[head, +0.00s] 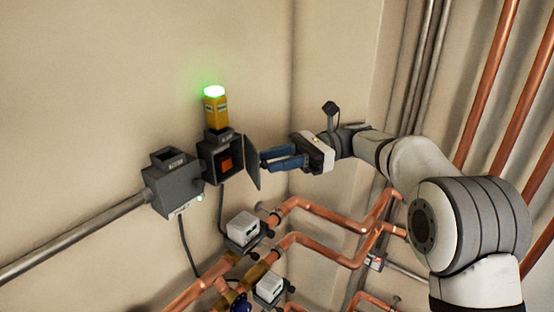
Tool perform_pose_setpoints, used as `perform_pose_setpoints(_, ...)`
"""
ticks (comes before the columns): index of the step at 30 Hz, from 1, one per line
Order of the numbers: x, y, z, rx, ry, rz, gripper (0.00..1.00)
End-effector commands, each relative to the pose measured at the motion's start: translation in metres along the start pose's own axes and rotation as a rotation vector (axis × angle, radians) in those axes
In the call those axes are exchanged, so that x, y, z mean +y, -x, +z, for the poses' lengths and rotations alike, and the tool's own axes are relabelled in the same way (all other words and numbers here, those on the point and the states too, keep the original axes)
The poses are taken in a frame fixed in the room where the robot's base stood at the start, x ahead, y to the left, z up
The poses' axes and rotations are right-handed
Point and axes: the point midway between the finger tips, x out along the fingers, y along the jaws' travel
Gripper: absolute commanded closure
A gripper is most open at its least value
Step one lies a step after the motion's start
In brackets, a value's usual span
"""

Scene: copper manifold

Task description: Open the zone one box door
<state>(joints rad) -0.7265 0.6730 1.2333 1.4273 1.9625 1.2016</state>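A dark grey box (208,167) on the wall has its door (252,164) swung out to the right, away from the wall. An orange-red block (226,162) shows inside. The label above the opening is too small to read, so I cannot tell whether this is zone one. My gripper (263,160) has blue fingers with a gap between them, pointing left at the door. The fingertips are at the door's right side; I cannot tell whether they touch it. I see nothing between the fingers.
A yellow unit with a lit green lamp (214,92) stands above the box. A second grey box (172,187) sits to the left, on a conduit (75,235). Copper pipes (325,215) and a pale valve actuator (243,227) lie below. Vertical pipes (487,82) stand at right.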

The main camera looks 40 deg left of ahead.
Motion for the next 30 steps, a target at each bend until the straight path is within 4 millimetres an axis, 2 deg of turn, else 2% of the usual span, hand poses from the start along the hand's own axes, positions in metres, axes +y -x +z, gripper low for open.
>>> perform_pose_setpoints(11, 0.0, 0.0, 0.002, 0.001, -0.002, 0.001, 0.62)
perform_pose_setpoints(14, 0.0, 0.001, 0.013, 0.002, 0.0, 0.001, 0.62)
perform_pose_setpoints(24, 0.0, 0.001, 0.077, 0.001, 0.0, 0.001, 0.62)
perform_pose_setpoints(30, -0.001, 0.001, 0.096, 0.001, -0.002, 0.001, 0.62)
